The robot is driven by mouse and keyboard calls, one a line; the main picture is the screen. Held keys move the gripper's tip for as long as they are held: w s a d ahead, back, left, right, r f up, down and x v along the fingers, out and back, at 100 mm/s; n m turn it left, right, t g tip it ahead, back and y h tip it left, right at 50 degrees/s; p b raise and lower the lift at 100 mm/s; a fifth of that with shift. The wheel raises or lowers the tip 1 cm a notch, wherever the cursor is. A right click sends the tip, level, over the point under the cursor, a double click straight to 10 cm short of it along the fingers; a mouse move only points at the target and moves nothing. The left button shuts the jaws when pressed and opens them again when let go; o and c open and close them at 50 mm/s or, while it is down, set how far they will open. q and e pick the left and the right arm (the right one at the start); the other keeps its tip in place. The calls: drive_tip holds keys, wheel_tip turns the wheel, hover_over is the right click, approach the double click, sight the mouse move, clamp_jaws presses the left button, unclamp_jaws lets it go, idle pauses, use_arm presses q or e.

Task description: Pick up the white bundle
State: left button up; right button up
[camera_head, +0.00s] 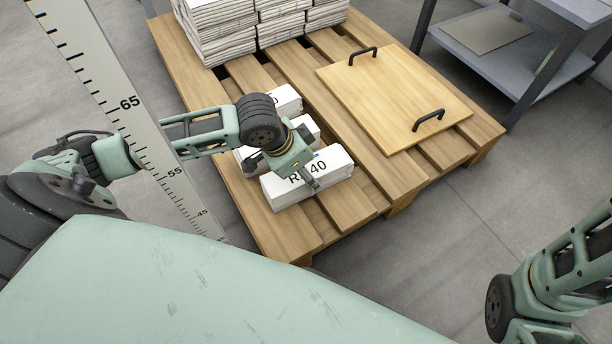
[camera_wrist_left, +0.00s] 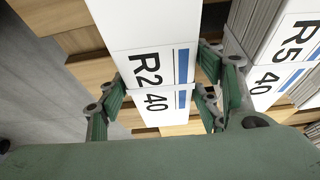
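A white bundle (camera_head: 335,167) with black "R2 40" lettering lies on the front edge of the wooden pallet (camera_head: 350,208). In the left wrist view, this bundle (camera_wrist_left: 145,30) also has a blue stripe. My left gripper (camera_head: 300,168) is over this bundle and hides part of it. In the left wrist view, the fingers of the left gripper (camera_wrist_left: 160,92) are spread, one on each side of the bundle, close to its edges. Contact is not clear. My right arm is at the lower right in the head view; its gripper is out of frame.
More white bundles (camera_head: 287,100) lie just behind, partly hidden by my left arm. Paper stacks (camera_head: 220,30) fill the pallet's back. A wooden board (camera_head: 390,95) with two black handles lies right. A grey shelf unit (camera_head: 490,50) stands beyond.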

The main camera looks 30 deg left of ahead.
use_arm(q)
clamp_jaws()
idle(0.3)
drive_tip(key=shift+r, duration=0.15)
drive_tip(key=shift+r, duration=0.1)
